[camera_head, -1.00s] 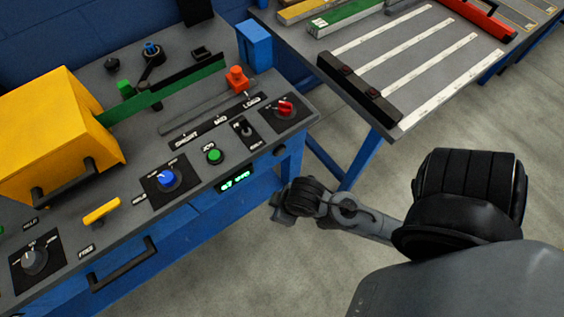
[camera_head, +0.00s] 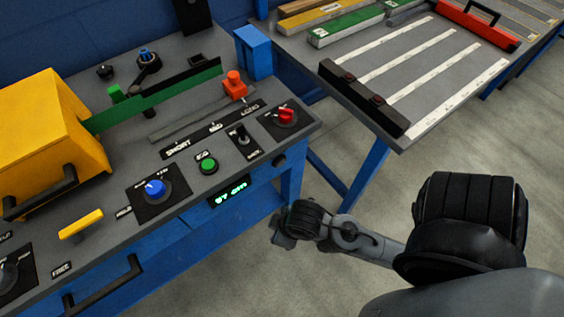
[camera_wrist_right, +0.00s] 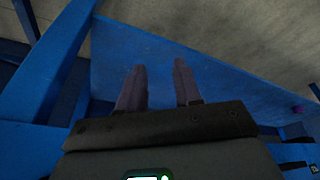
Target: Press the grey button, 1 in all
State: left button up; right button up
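The control bench (camera_head: 112,213) has several controls on its sloped front. No clearly grey button can be made out. A green round button (camera_head: 208,166) sits at the middle of the panel, and a small dark round button (camera_head: 279,160) is on the front edge at its right end. My right gripper (camera_head: 283,238) is below and in front of the bench's right corner, apart from the panel. In the right wrist view its two fingers (camera_wrist_right: 158,66) are apart with nothing between them. My left gripper is out of view.
A blue knob (camera_head: 155,188), a red knob (camera_head: 285,117), a toggle switch (camera_head: 242,138) and a yellow lever (camera_head: 80,224) crowd the panel. A yellow housing (camera_head: 45,130) stands at left. A second table (camera_head: 420,75) is at right. Open floor (camera_head: 420,150) lies between.

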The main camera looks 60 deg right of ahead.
grip_shut()
dwell(1.4)
